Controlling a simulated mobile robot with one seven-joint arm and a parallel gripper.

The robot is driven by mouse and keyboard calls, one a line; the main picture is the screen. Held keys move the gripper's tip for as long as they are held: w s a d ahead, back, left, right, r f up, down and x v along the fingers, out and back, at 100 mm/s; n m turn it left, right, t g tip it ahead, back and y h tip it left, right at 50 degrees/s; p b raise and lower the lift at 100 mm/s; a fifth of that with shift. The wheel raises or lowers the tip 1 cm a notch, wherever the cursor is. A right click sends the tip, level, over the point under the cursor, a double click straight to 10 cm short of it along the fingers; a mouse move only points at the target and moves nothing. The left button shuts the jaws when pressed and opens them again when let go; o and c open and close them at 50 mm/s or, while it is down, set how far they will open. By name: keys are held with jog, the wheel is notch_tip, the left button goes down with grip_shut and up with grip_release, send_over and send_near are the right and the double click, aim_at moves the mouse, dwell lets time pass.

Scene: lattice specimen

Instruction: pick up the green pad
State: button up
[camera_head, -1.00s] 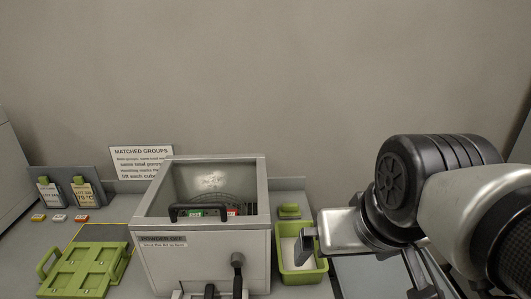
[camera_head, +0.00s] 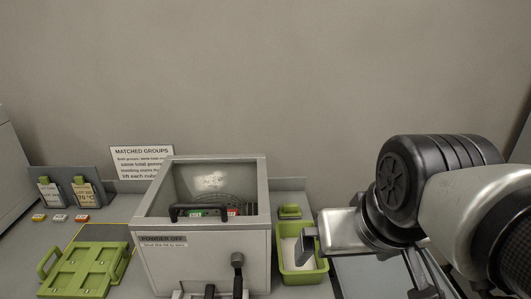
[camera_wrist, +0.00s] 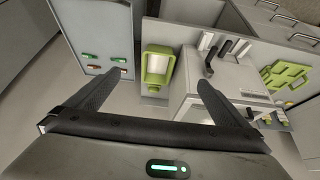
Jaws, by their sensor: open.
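A small green block that looks like the green pad (camera_head: 289,211) lies on the grey counter just behind a green bin (camera_head: 322,266). In the wrist view the pad (camera_wrist: 153,89) shows beyond my fingers, close to the end of the bin (camera_wrist: 171,67). My gripper (camera_head: 306,244) is over the right part of the bin in the head view, to the right of and nearer than the pad. Its two dark fingers (camera_wrist: 160,79) are spread wide and nothing is between them. The pad is not touched.
A grey lidded box (camera_head: 200,255) with a black handle stands left of the bin. A green latticed tray (camera_head: 85,268) lies at the far left, with small coloured blocks (camera_head: 60,218) and labelled tags behind it. A sign (camera_head: 142,160) stands at the back.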

jog(key=shift+w+r, duration=0.1)
jog(key=shift+w, duration=0.2)
jog(key=c, duration=0.6)
jog(key=w, duration=0.2)
jog(key=w+r+b, duration=0.1)
jog(key=w, duration=0.5)
jog(key=shift+w+r+b, duration=0.2)
jog(key=shift+r+b, duration=0.15)
jog(key=shift+c, duration=0.7)
jog(key=g+b, duration=0.1)
jog(key=b, duration=0.4)
send_over(291, 205)
jog(key=s, duration=0.3)
notch_tip(291, 205, down, 30)
jog(key=shift+w+p+x, duration=0.15)
jog(key=shift+p+x, duration=0.1)
jog(key=shift+x, duration=1.2)
jog(key=shift+w+p+x, duration=0.1)
jog(key=shift+p+x, duration=0.15)
jog(key=shift+x, duration=1.2)
